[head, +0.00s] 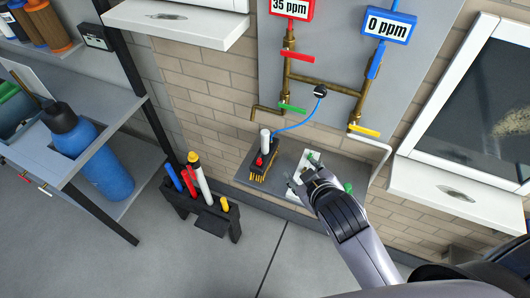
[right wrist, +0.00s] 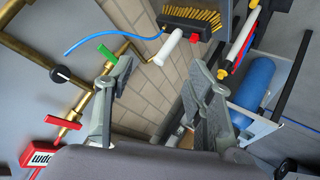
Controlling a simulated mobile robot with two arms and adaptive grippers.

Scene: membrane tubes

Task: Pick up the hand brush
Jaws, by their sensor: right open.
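The hand brush (head: 258,166) has a dark body, yellow bristles, a white handle (head: 265,140) and a small red part. It is at the left end of the grey ledge below the pipes. In the right wrist view the brush (right wrist: 190,20) is at the top, its white handle (right wrist: 168,47) pointing down and left. My right gripper (head: 300,180) is just right of the brush in the head view, apart from it. In the right wrist view the fingers of my right gripper (right wrist: 163,68) are spread with nothing between them, and the brush lies beyond their tips. My left gripper is not in view.
Brass pipes (head: 325,87) with red, green, blue and yellow valve handles are above the ledge (head: 290,150). A blue hose (head: 300,124) runs from the black gauge towards the brush. A black rack of coloured tubes (head: 205,222) stands left. A blue cylinder (head: 95,155) is on the shelf.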

